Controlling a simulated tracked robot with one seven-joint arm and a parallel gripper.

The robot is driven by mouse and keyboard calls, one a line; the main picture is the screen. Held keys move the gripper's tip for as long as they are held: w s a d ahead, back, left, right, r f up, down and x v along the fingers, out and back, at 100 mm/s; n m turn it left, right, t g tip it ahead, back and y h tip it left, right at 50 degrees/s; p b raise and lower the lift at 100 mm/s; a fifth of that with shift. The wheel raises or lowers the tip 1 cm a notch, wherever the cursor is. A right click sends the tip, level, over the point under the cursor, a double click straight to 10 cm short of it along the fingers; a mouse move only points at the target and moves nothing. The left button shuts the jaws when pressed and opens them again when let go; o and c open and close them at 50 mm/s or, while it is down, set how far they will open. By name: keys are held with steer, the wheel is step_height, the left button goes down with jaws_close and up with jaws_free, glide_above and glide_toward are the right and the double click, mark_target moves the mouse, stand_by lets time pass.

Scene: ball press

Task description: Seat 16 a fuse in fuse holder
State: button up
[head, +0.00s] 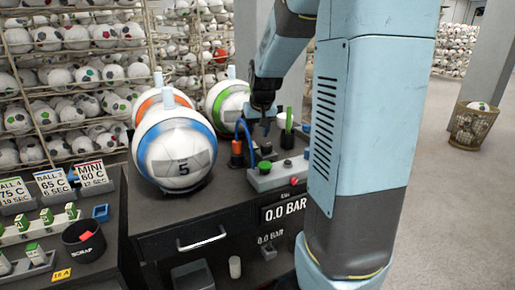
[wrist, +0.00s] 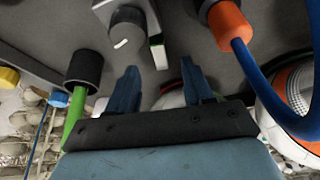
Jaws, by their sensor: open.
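A yellow "16 A" label (head: 62,274) is on the bench at the lower left of the head view. Near it stand small white blocks with green tops (head: 36,254), possibly fuses; which one is the 16 A fuse I cannot tell. I cannot make out a fuse holder for certain. My gripper (head: 258,122) is over the press bench, far to the right of the label. A dark round knob (wrist: 127,28) and a grey lever (wrist: 157,40) lie beyond the fingertips.
Large balls, including a blue-banded one (head: 175,150), stand left of my gripper. An orange connector with a blue hose (wrist: 232,24) and a black socket with a green handle (wrist: 84,70) flank the fingers. A black scrap bin (head: 84,240) stands near the label.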

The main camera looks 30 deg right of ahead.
mark_target(255, 147)
steer(key=shift+x, duration=3.55)
steer(key=shift+s+d, duration=0.1)
steer(key=shift+d, duration=0.05)
jaws_close()
